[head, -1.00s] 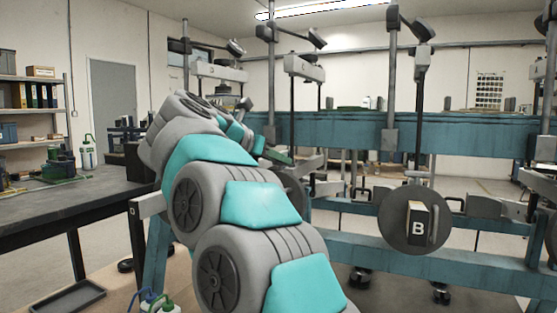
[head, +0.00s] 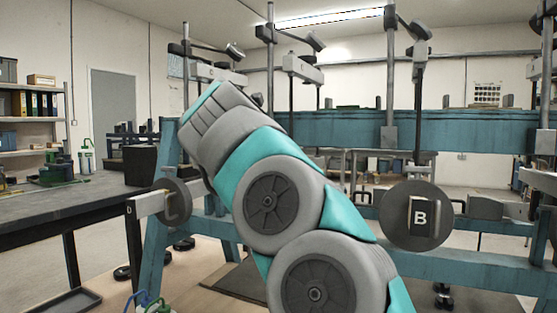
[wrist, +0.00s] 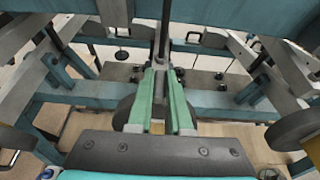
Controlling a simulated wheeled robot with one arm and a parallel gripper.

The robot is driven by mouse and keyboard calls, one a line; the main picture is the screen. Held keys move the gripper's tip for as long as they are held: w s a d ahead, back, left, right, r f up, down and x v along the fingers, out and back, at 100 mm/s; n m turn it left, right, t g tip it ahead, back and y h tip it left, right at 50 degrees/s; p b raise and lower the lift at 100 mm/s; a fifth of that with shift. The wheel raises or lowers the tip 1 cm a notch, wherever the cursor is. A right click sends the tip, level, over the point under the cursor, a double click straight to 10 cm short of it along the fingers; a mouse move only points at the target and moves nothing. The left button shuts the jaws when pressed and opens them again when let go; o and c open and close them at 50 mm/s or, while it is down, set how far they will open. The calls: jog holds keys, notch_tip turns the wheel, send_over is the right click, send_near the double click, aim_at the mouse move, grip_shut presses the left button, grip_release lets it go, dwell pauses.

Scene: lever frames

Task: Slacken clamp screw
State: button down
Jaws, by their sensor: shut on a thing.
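In the wrist view my gripper (wrist: 164,72) reaches away from the camera with two green fingers close together. A dark upright rod (wrist: 165,35) runs up from between the fingertips. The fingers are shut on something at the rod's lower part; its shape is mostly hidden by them. I cannot make out the clamp screw itself. A dark round disc (wrist: 124,112) shows behind the left finger. In the head view my arm hides the gripper and whatever it holds.
In the head view a disc marked B (head: 392,214) hangs right of my arm. Another disc (head: 178,205) is at the left, close to my arm. A teal frame (head: 350,130) spans behind. A dark workbench (head: 60,210) stands left. Another disc (wrist: 290,130) is right in the wrist view.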

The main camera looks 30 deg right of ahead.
jog(key=c, duration=0.8)
grip_release()
jog(key=shift+c, duration=0.2)
jog(key=v, duration=0.8)
jog(key=shift+b, duration=0.4)
